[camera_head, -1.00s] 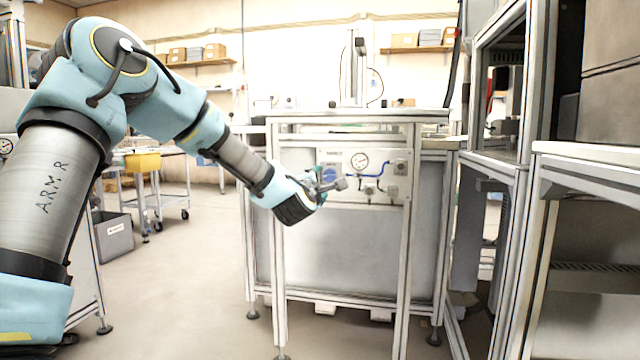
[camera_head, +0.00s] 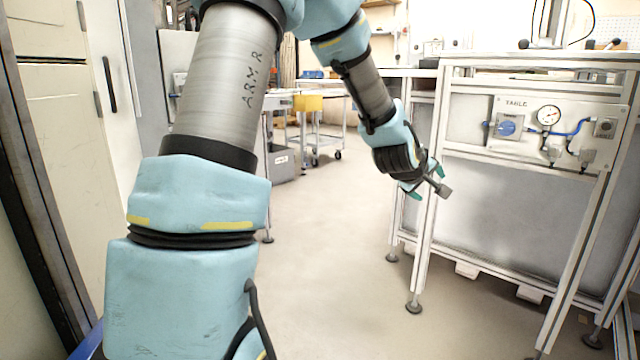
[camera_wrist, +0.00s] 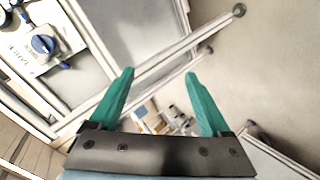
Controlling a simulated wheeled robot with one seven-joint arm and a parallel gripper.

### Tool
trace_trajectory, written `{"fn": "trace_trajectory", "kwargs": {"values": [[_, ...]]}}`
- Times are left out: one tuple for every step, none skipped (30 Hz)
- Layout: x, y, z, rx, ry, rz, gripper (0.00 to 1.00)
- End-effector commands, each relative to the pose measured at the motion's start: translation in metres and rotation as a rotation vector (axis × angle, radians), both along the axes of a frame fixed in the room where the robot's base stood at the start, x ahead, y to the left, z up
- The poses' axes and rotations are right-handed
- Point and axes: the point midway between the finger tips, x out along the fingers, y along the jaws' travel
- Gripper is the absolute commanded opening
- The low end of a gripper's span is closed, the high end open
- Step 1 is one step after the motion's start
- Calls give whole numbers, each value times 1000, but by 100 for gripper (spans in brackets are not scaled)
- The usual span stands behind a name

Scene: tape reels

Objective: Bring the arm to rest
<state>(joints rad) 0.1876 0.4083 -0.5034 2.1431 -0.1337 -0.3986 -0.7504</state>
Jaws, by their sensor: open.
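My gripper (camera_head: 428,180) is at the end of my blue and grey arm, in front of the left side of the workbench frame in the head view. In the wrist view its two green fingers (camera_wrist: 158,95) stand apart with nothing between them. Beyond the fingers are the floor and the bench's legs. The arm hangs in the air, angled down to the right. I cannot tell from these frames whether it touches the bench leg behind it. No tape reel is clearly visible.
The workbench (camera_head: 500,180) carries a panel with a gauge (camera_head: 549,115) and a blue knob (camera_head: 506,127). A trolley with a yellow bin (camera_head: 308,103) stands farther back. A cream cabinet (camera_head: 60,130) is at left. The floor (camera_head: 330,270) between is clear.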

Motion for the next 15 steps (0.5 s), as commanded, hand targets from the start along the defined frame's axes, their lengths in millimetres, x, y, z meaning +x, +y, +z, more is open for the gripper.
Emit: {"fn": "trace_trajectory", "kwargs": {"values": [[-5, 36, -12, 118, 11, -14, 82], [-10, 56, -21, 187, 24, -28, 82], [-17, 83, -31, 273, 42, -47, 82], [-23, 103, -37, 334, 60, -61, 82], [-30, 123, -43, 391, 78, -77, 82], [-41, 149, -50, 462, 107, -96, 82], [-50, 168, -55, 513, 132, -113, 82], [-59, 185, -60, 558, 156, -130, 82], [-72, 207, -64, 609, 191, -151, 82], [-81, 222, -67, 643, 216, -167, 82], [-91, 236, -70, 674, 240, -183, 82], [-103, 253, -73, 710, 272, -206, 82], [-113, 264, -75, 732, 296, -221, 82], [-123, 275, -77, 753, 319, -236, 82], [-136, 289, -79, 776, 351, -257, 82]]}}
